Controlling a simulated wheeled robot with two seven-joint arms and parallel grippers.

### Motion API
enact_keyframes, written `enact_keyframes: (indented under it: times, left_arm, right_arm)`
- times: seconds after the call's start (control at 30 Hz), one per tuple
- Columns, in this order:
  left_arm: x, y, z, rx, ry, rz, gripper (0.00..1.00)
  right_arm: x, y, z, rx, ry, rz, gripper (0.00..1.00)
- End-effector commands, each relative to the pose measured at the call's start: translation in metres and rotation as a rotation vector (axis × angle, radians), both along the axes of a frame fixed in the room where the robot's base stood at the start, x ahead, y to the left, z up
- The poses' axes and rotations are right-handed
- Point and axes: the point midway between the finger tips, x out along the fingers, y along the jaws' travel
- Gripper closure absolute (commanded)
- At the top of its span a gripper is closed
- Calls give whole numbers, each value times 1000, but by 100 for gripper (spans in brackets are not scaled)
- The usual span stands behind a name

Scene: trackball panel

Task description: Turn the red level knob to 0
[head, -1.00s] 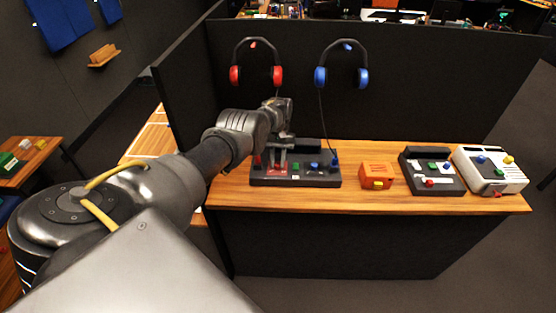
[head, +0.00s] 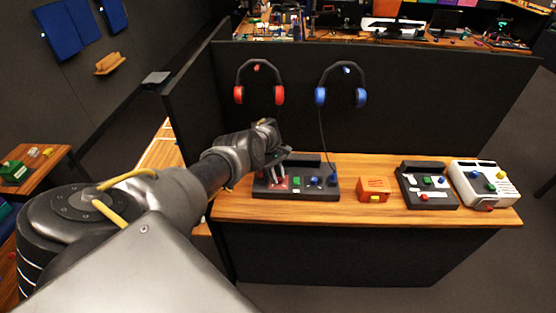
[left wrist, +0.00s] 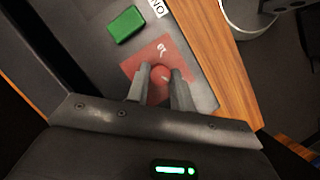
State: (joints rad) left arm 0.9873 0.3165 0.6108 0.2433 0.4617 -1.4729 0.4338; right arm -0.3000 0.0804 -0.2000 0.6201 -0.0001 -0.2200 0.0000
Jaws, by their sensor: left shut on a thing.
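The red level knob (left wrist: 160,73) sits on a red patch (left wrist: 138,62) of the dark panel (left wrist: 92,30), with white markings beside it in the left wrist view. My left gripper (left wrist: 161,80) is shut on the knob, one finger on each side, and hides part of it. In the head view my left gripper (head: 279,176) reaches down onto the left end of the dark panel (head: 330,191). The knob's exact angle and the number at its pointer are too small to read. My right gripper is not in view.
A green button (left wrist: 125,24) is beside the red patch. An orange box (head: 373,189), a dark device (head: 428,185) and a white device (head: 484,184) stand to the right. Red headphones (head: 260,85) and blue headphones (head: 341,85) hang on the partition behind.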

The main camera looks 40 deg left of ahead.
Motion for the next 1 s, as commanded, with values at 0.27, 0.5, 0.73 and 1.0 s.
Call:
enact_keyframes:
  times: [0.27,0.5,0.73,1.0]
  left_arm:
    - [0,1,2,2,-2,135,100]
    - [0,1,1,3,-3,181,100]
    - [0,1,1,3,-3,189,100]
    - [0,1,1,3,-2,188,68]
  right_arm:
    - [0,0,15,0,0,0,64]
    - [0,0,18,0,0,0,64]
    - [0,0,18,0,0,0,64]
    - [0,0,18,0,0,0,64]
